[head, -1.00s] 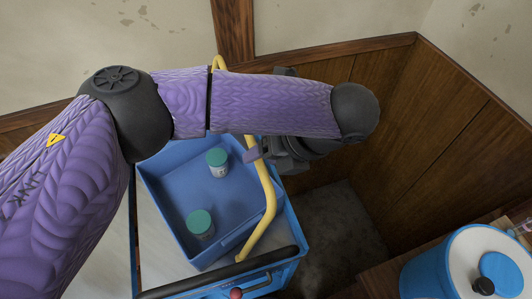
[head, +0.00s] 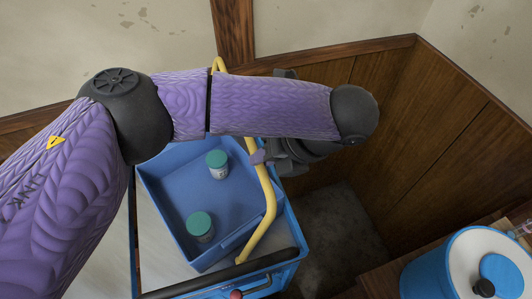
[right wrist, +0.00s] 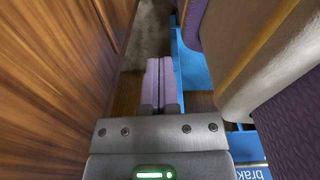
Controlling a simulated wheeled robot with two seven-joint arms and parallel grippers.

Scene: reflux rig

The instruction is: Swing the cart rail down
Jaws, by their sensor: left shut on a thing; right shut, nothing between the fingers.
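The yellow cart rail (head: 268,200) stands up along the right side of the blue cart (head: 290,262), its bent near end reaching down by the black handle. My left arm hides its middle part, and its far end shows above the arm. My left gripper (head: 262,157) is shut on the rail just below my forearm; one purple fingertip shows against it, and the rest is partly hidden. My right gripper (right wrist: 161,82) is shut and empty in the right wrist view, its purple fingers together over the floor beside a blue edge.
Two green-lidded jars (head: 217,164) (head: 200,226) stand in the blue tray (head: 175,205) on the cart. A red knob (head: 236,294) is at the cart's near end. Wood-panelled walls (head: 440,110) close in the corner. A blue and white container (head: 465,265) stands at lower right.

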